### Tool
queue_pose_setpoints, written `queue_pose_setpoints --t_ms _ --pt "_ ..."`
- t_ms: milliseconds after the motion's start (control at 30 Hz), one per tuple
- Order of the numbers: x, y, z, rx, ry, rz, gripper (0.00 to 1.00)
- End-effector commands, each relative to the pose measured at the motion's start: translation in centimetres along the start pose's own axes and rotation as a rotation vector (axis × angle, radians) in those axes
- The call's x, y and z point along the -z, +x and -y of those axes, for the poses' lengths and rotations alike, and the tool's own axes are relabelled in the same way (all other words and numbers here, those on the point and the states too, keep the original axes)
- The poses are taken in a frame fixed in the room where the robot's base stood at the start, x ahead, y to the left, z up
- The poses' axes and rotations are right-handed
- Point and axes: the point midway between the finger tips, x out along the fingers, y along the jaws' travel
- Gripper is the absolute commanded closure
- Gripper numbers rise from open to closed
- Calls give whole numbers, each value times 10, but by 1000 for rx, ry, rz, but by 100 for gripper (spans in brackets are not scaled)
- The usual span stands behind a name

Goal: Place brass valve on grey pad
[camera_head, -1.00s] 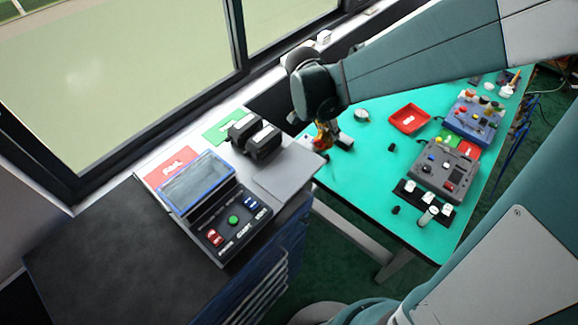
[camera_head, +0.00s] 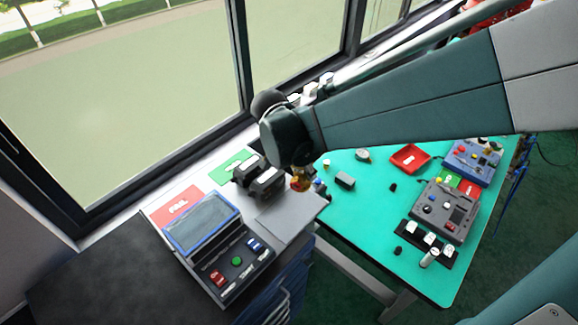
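The brass valve (camera_head: 299,181) is a small gold-orange piece just below the end of my arm. My gripper (camera_head: 301,174) is small and partly hidden by my wrist; it appears shut on the valve. The grey pad (camera_head: 282,217) is a flat light-grey area at the right end of the dark bench. The valve shows beyond the pad's back right part, beside the black twin-block fixture, and looks raised above the surface. Its exact height is hard to tell.
The black fixture (camera_head: 259,178) borders the pad at the back left. A test console (camera_head: 222,252) stands left of the pad, near red FAIL (camera_head: 177,204) and green (camera_head: 229,166) cards. The turquoise table (camera_head: 365,215) at right holds a grey block (camera_head: 345,181), a red tray (camera_head: 410,158) and control boxes.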

Motion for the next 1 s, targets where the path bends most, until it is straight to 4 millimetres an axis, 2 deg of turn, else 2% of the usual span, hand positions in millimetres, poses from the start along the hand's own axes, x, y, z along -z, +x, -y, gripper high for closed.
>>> queue_pose_setpoints --t_ms 367,1000 --pt "-1 4 0 0 0 0 100" --pt "-21 52 0 0 0 0 100"
